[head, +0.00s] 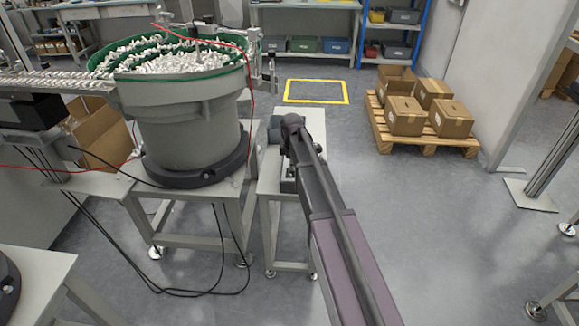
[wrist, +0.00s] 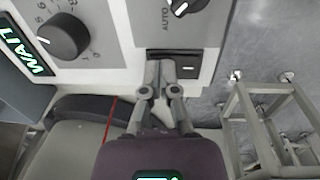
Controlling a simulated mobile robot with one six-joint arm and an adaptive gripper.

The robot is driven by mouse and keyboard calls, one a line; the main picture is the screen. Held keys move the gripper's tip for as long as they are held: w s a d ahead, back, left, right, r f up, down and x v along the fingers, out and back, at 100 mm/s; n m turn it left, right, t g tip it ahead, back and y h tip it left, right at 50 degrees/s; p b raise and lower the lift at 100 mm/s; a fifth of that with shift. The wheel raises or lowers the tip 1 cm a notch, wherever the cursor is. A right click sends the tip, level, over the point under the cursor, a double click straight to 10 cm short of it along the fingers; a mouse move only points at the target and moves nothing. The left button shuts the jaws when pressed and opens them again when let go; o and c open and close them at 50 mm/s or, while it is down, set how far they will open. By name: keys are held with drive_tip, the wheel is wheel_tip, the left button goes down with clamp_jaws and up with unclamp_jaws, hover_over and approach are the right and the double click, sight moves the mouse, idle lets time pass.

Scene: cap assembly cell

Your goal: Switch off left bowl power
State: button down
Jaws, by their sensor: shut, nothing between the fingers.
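The bowl feeder (head: 180,115), grey with a green rim and full of small white parts, stands on a table at the left of the head view. In the wrist view, a light control panel (wrist: 95,78) carries a black rocker switch (wrist: 188,67) near its lower edge. My gripper (wrist: 161,68) is shut and empty, its fingertips over the left part of the switch. They cover part of it, and I cannot tell whether they touch it or which way the rocker is set. In the head view my arm hides the gripper and most of the panel.
A red cable (wrist: 110,118) runs beside my gripper. A pallet (head: 428,142) with cartons stands right; the floor between is clear.

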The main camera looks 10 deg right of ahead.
drive_tip(key=shift+a, duration=0.4)
drive_tip(key=shift+s, duration=0.25)
drive_tip(key=shift+s+r+p, duration=0.2)
drive_tip(key=shift+s+p, duration=0.1)
drive_tip(key=shift+s, duration=0.2)
drive_tip(key=shift+a+r, duration=0.1)
drive_tip(key=shift+r, duration=0.05)
wheel_tip(320, 180, up, 14)
drive_tip(key=w+p, duration=0.1)
drive_tip(key=p, duration=1.3)
drive_tip(key=shift+w+d+f, duration=0.2)
drive_tip(key=shift+w+d, duration=0.05)
drive_tip(key=shift+w, duration=0.1)
idle(0.3)
